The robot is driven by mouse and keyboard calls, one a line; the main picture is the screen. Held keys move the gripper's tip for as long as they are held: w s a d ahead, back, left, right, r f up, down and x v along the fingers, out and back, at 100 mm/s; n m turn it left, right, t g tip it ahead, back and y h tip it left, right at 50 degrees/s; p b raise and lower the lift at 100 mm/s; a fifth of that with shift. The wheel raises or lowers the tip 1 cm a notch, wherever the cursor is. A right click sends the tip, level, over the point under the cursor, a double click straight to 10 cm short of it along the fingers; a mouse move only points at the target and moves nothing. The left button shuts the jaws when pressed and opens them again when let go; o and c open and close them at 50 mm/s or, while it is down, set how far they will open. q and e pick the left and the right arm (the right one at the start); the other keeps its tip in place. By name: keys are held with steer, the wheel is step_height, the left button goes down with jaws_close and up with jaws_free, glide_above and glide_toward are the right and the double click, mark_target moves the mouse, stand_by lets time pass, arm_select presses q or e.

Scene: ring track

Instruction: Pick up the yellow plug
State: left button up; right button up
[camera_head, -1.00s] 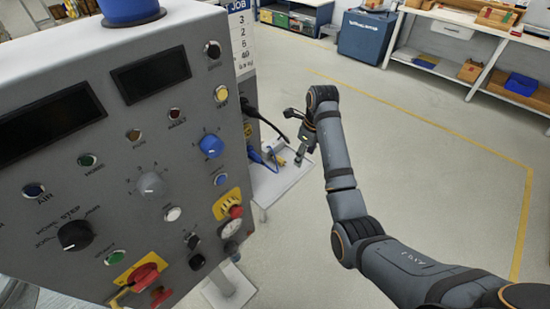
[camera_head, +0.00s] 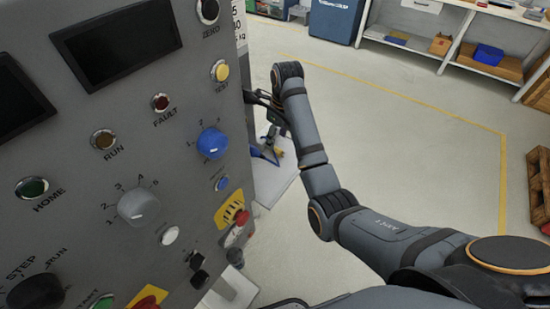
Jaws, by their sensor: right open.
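A small yellow shape, which looks like the yellow plug (camera_head: 279,151), shows low beside the right side of the grey control panel. It lies at or just above a light shelf (camera_head: 270,184), near blue plugs or cables (camera_head: 262,153). My right gripper (camera_head: 271,116) is open beside the panel's right edge, just above the yellow and blue pieces in the picture. Its fingers are small and dark, partly lost among dark cables and the panel edge. I cannot tell whether it touches anything. My left gripper is out of view.
The grey control panel (camera_head: 75,140) with knobs and buttons fills the left side, close to my right gripper. A red button (camera_head: 242,217) sticks out at its edge. Open floor (camera_head: 420,150) lies right.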

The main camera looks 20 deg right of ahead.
mark_target(275, 151)
steer(key=shift+s+f, duration=0.1)
steer(key=shift+f, duration=0.2)
steer(key=f, duration=0.2)
steer(key=f+p, duration=0.1)
steer(key=shift+a+f, duration=0.3)
steer(key=shift+f, duration=0.35)
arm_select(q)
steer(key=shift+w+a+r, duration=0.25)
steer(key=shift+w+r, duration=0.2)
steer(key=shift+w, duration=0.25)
arm_select(e)
jaws_close()
